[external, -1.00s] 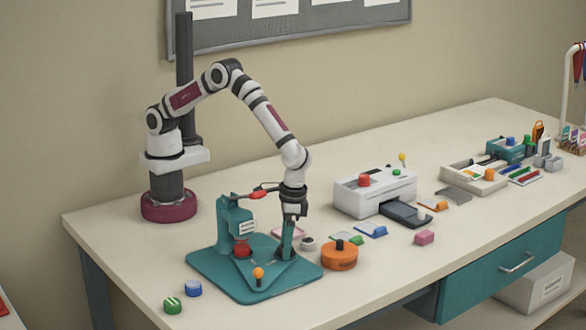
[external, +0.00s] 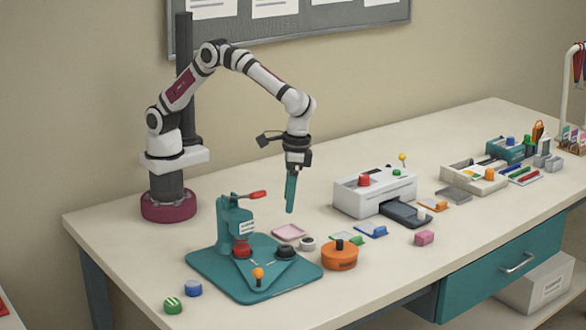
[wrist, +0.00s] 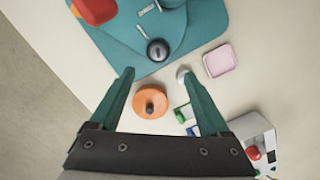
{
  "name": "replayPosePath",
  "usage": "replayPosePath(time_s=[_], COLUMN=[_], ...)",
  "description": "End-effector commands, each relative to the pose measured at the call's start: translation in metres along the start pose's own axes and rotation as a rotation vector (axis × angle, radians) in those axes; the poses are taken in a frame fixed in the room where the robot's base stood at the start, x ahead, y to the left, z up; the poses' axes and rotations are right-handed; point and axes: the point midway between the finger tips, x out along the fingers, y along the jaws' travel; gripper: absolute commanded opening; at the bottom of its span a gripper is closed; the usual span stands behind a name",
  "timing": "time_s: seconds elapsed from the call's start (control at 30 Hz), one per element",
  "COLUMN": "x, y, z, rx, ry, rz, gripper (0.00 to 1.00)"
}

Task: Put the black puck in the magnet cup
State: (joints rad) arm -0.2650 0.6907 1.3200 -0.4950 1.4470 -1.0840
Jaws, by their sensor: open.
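A black round piece, which looks like the black puck (external: 285,252), sits on the right part of the teal press base (external: 210,265). In the wrist view the black puck (wrist: 158,49) shows from above, ahead of the fingertips. A small whitish round piece with a darker middle (external: 307,244) stands on the table just beside the base; I cannot tell whether it is the magnet cup. It also shows in the wrist view (wrist: 183,73). My gripper (external: 290,209) is open and empty, pointing down, well above the table behind the puck. Its fingers (wrist: 157,75) are spread.
An orange round tool with a black knob (external: 340,257) stands right of the base. A pink tray (external: 288,231) lies behind it. The press has a red-tipped lever (external: 258,194). A white laminator (external: 375,189) stands to the right. Green and blue pieces lie front left.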

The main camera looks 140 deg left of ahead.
Motion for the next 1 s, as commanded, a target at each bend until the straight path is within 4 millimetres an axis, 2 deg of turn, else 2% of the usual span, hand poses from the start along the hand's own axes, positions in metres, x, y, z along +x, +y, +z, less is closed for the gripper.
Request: replayPosePath(time_s=[0.07, 0.13, 0.23, 0.33, 0.43, 0.5, 0.6, 1.0], x=[-0.022, -0.047, -0.071, -0.07, -0.054, -0.043, -0.034, -0.034], y=[-0.009, -0.031, -0.081, -0.14, -0.188, -0.209, -0.222, -0.223], z=[0.025, 0.064, 0.133, 0.19, 0.225, 0.238, 0.245, 0.246], rx=[0.114, 0.307, 0.652, 0.984, 1.24, 1.353, 1.429, 1.433], ry=[0.02, 0.045, 0.081, 0.105, 0.116, 0.117, 0.116, 0.113], rz=[-0.011, -0.037, -0.093, -0.156, -0.212, -0.239, -0.256, -0.258], gripper=[0.8, 0.8, 0.8, 0.8, 0.8, 0.8, 0.8, 0.8])
